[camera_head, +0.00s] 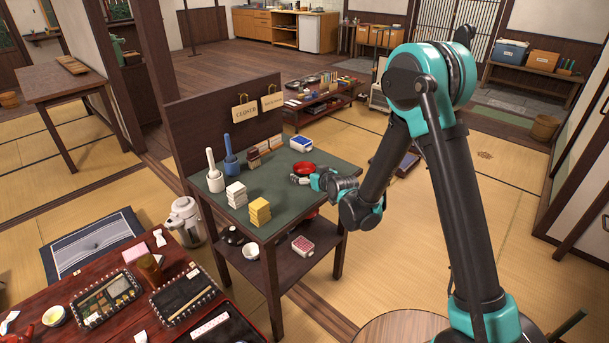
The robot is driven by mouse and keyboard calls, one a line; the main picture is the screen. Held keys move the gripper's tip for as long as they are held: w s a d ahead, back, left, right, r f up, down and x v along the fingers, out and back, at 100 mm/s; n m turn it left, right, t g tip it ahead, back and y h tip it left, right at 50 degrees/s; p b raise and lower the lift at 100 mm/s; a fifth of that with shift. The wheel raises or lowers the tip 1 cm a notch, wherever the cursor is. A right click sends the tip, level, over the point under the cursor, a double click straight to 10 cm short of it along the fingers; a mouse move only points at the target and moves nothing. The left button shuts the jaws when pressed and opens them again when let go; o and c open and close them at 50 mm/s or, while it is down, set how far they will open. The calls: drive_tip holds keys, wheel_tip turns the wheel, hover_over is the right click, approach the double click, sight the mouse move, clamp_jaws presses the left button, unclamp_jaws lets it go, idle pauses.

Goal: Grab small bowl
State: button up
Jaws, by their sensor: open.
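A small red bowl (305,169) stands upright on the dark green top of a wooden side table (281,203), near its right edge. My gripper (298,179) is just in front of the red bowl, low over the table top. It is open; the fingers are small in this view, and I cannot tell whether they touch the bowl. A white bowl (250,251) sits on the table's lower shelf. A small pale bowl (54,316) stands on the red-brown low table at the lower left.
White boxes (236,195), yellow boxes (259,211) and cups with pestle-like handles (215,180) stand on the side table's left part. A blue-and-white box (301,144) is behind the bowl. A dark panel (215,125) rises along the back edge.

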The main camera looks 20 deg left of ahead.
sight(301, 168)
drive_tip(key=x, duration=0.4)
drive_tip(key=shift+w+a, duration=0.1)
drive_tip(key=shift+w, duration=0.25)
drive_tip(key=shift+c, duration=0.5)
drive_tip(key=c, duration=1.2)
